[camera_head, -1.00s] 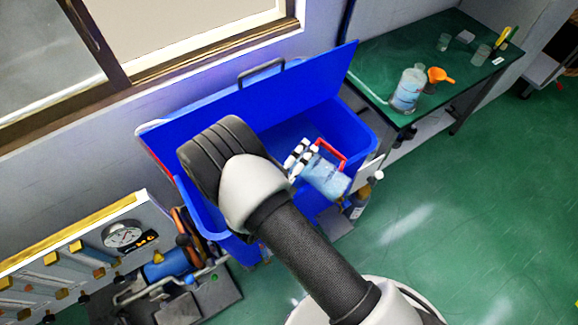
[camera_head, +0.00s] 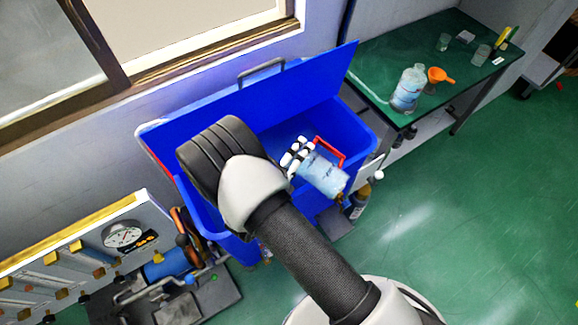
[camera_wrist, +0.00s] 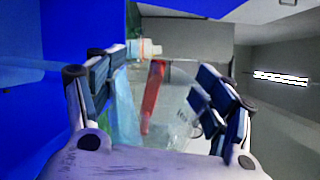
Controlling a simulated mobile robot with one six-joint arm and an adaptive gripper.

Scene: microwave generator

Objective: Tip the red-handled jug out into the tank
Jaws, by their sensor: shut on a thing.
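The red-handled jug (camera_head: 324,176) is clear with a pale blue tint. It is tilted in the head view, its red handle (camera_head: 342,155) on its upper right. My gripper (camera_head: 298,156) is shut on the jug, at its upper left end in the head view. In the wrist view the red handle (camera_wrist: 152,96) shows between the two fingers (camera_wrist: 160,95). The tank appears to be the blue bin (camera_head: 355,128), with its lid raised at the back. The jug hangs over its front right part. I cannot tell whether liquid is leaving the jug.
A green table (camera_head: 385,60) at the right holds a large clear bottle (camera_head: 408,90), an orange funnel (camera_head: 438,76) and small beakers. A brown bottle (camera_head: 359,202) stands by the bin's right front. A gauge panel (camera_head: 123,236) is at lower left.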

